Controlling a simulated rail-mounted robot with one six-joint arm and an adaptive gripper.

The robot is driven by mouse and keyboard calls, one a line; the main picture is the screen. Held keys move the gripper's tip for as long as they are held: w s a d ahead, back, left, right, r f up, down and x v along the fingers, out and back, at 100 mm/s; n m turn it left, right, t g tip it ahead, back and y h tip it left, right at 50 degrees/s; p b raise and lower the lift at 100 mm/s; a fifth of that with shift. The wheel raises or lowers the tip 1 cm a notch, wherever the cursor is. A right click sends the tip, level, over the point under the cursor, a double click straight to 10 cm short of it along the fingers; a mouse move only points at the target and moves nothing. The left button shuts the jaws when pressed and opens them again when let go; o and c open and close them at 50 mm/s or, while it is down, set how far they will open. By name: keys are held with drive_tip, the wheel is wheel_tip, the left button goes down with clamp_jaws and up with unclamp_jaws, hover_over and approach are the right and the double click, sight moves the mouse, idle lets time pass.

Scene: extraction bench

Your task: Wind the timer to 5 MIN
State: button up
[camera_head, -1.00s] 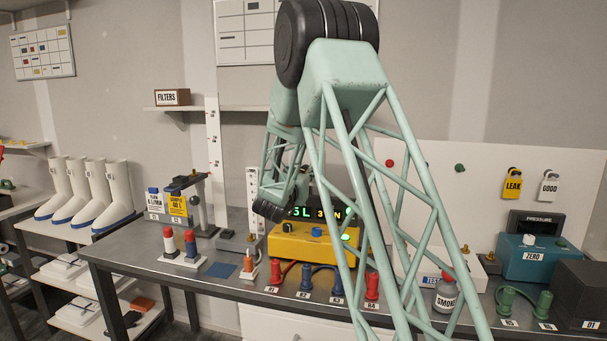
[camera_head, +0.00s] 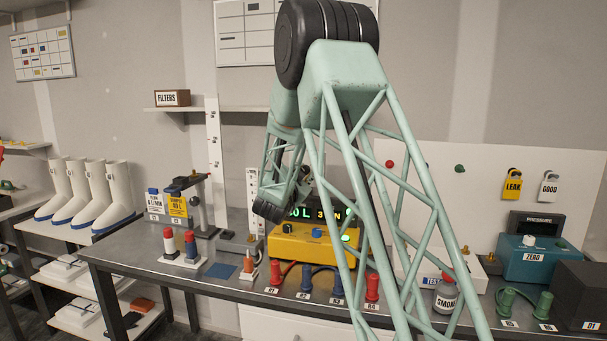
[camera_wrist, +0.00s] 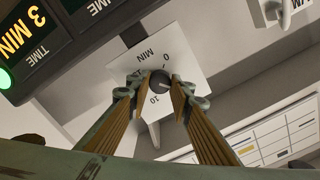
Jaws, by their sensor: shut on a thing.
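The timer is a white plate (camera_wrist: 185,75) marked 0, 10 and MIN, with a round dark knob (camera_wrist: 159,82) at its middle, seen in the wrist view. A light pointer line shows on the knob. My gripper (camera_wrist: 162,88) is shut on the knob, with one finger on each side of it. The display (camera_wrist: 22,35) beside it reads 3 MIN over the label TIME, with a green lamp lit. In the head view my arm covers the timer and part of the display (camera_head: 328,213).
The yellow unit (camera_head: 290,245) stands under the display on the bench. Plugs labelled R1 to R4, such as the red one (camera_head: 371,288), line the front edge. A stand with yellow and blue tags (camera_head: 178,206) is to the left. A teal pressure unit (camera_head: 540,263) is to the right.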

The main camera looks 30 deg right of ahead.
idle(0.5)
drive_tip(key=o, duration=0.9)
drive_tip(key=shift+v, duration=6)
